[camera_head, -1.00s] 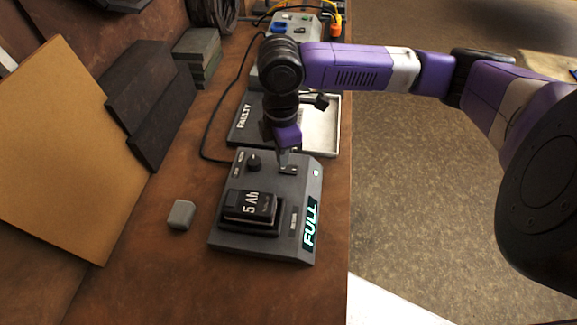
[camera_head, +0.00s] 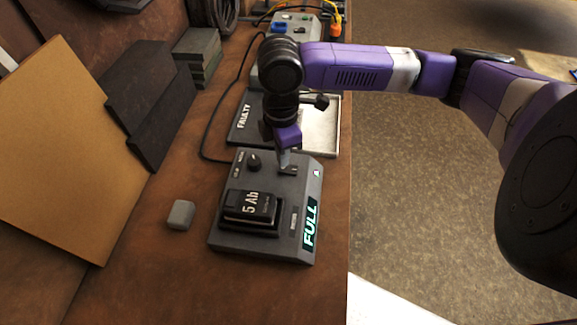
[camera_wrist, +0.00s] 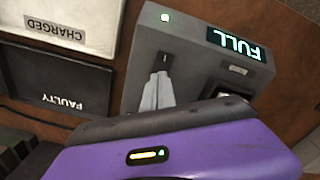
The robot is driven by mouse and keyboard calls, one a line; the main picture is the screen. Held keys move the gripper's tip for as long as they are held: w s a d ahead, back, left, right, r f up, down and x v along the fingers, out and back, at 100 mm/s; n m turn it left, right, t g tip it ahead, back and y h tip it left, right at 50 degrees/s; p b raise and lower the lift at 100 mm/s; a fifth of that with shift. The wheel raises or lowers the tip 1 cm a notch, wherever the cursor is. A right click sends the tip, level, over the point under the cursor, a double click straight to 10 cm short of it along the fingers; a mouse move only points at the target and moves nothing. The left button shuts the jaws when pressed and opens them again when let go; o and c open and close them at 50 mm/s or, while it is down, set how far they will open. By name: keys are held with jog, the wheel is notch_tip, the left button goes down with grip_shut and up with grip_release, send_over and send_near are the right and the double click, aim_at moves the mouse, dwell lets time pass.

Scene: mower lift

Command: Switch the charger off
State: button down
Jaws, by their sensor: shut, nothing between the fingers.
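The charger (camera_head: 225,240) is a dark grey box on the bench, with a black battery marked 5 Ah (camera_head: 250,206) seated on it. Its FULL display (camera_head: 310,223) glows green, as does a small lamp (camera_head: 317,173). A round knob (camera_head: 254,162) sits at its far left. My gripper (camera_head: 283,167) is shut and empty, pointing down at the switch area (camera_head: 292,171) on the charger's far right part. In the wrist view the fingers (camera_wrist: 157,92) are together over the charger (camera_wrist: 197,45).
Behind the charger are a black FAULTY tray (camera_head: 240,122) and a pale tray marked CHARGED in the wrist view (camera_wrist: 105,12). A small grey block (camera_head: 181,214) lies left of the charger. Boards lean at the left. The near bench top is clear.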

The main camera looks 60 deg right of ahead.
jog(key=shift+f+b, duration=0.65)
jog(key=shift+f, duration=0.3)
dwell(0.8)
jog(key=shift+r, duration=0.2)
notch_tip(320, 180, up, 7)
jog(key=p, duration=0.6)
jog(key=shift+f, duration=0.1)
dwell(0.5)
